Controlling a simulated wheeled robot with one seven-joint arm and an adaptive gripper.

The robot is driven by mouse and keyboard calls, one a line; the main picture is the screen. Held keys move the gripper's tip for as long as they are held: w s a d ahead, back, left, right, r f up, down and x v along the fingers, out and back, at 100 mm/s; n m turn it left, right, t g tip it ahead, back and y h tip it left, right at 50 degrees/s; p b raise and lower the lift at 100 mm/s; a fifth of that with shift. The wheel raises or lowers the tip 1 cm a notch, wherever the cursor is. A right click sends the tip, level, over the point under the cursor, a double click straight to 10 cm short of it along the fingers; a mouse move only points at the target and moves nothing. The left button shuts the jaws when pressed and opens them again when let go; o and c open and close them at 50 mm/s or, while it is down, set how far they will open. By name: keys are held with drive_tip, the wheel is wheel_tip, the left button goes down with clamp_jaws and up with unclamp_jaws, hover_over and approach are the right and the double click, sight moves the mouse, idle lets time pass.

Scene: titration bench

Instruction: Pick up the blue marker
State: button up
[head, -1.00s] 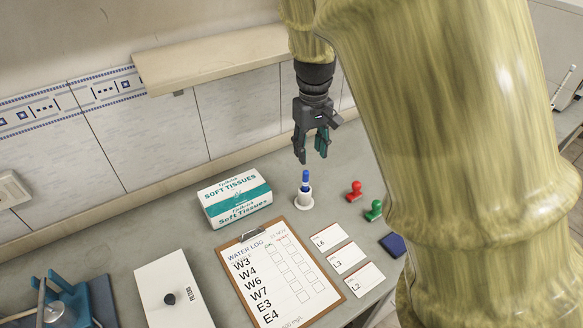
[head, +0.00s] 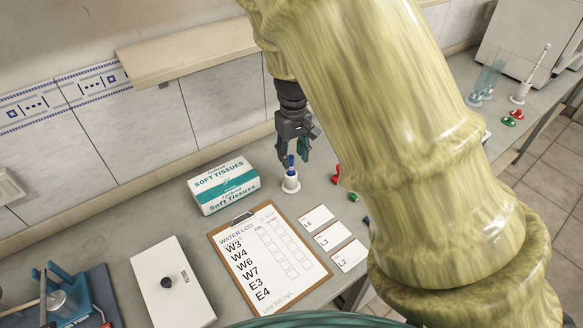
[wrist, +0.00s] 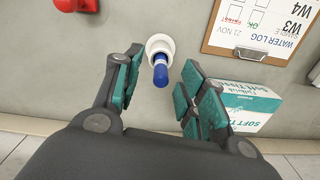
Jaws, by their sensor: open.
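The blue marker (head: 291,162) stands upright, cap up, in a small white round holder (head: 291,183) on the bench. It also shows in the wrist view (wrist: 161,76), with the holder (wrist: 158,47) around its lower end. My gripper (head: 298,150) is open, its fingers pointing down just above and behind the marker in the head view. In the wrist view my gripper (wrist: 155,98) has its two teal-padded fingers apart, with the marker's blue top between them and a gap on each side. Contact with the marker is not visible.
A tissue box (head: 223,185) stands left of the holder. A clipboard (head: 221,244) and white label cards (head: 334,238) lie in front. A red stamp (head: 336,174) is right, partly behind my arm. A wooden shelf (head: 190,52) is on the wall behind.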

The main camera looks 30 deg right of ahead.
sight(291, 171)
drive_tip(key=shift+a+f, duration=0.1)
drive_tip(key=shift+f, duration=0.25)
drive_tip(key=f, duration=0.1)
drive_tip(key=w+f, duration=0.1)
drive_tip(key=shift+f+p, duration=0.35)
drive_tip(key=shift+f, duration=0.05)
drive_tip(key=shift+s+r, duration=0.15)
drive_tip(key=shift+s, duration=0.15)
drive_tip(key=shift+w, duration=0.2)
drive_tip(key=c, duration=0.5)
drive_tip(key=shift+s, duration=0.1)
clamp_jaws()
